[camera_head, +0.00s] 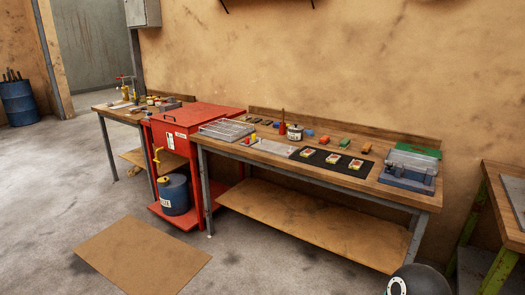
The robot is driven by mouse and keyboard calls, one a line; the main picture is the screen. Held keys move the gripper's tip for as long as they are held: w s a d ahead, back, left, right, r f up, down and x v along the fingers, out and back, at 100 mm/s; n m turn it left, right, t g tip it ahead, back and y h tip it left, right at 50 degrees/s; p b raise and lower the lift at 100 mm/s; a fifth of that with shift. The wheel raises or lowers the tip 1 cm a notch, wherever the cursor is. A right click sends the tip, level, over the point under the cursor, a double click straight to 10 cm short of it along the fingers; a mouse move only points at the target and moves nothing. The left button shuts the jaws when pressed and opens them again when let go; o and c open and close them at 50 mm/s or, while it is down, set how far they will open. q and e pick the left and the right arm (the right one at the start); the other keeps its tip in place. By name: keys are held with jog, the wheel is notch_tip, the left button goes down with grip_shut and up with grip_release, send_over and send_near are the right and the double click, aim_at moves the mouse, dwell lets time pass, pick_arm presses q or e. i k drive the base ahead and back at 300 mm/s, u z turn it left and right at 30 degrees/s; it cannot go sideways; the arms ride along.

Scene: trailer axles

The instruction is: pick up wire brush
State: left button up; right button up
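I cannot pick out the wire brush with certainty; items on the benches are small from this distance. Several small dark and brown pieces (262,121) lie in a row along the back of the long workbench (320,208), right of a wire rack (227,129). More small tools lie on the far left bench (122,115), too small to tell apart. Neither of my grippers is in view.
A red cabinet (205,114) with a blue drum (174,194) stands between the benches. A black mat (307,157), a blue toolbox (408,173) and a white can (295,132) occupy the long bench. Cardboard (143,257) lies on the floor. Open floor is at left and front.

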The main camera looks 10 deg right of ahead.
aim_at(366, 149)
jog(key=z, duration=0.4)
jog(key=i, duration=1.4)
jog(key=z, duration=0.5)
jog(key=k, duration=0.75)
jog(key=z, duration=0.2)
jog(key=i, duration=0.8)
jog(key=u, duration=0.1)
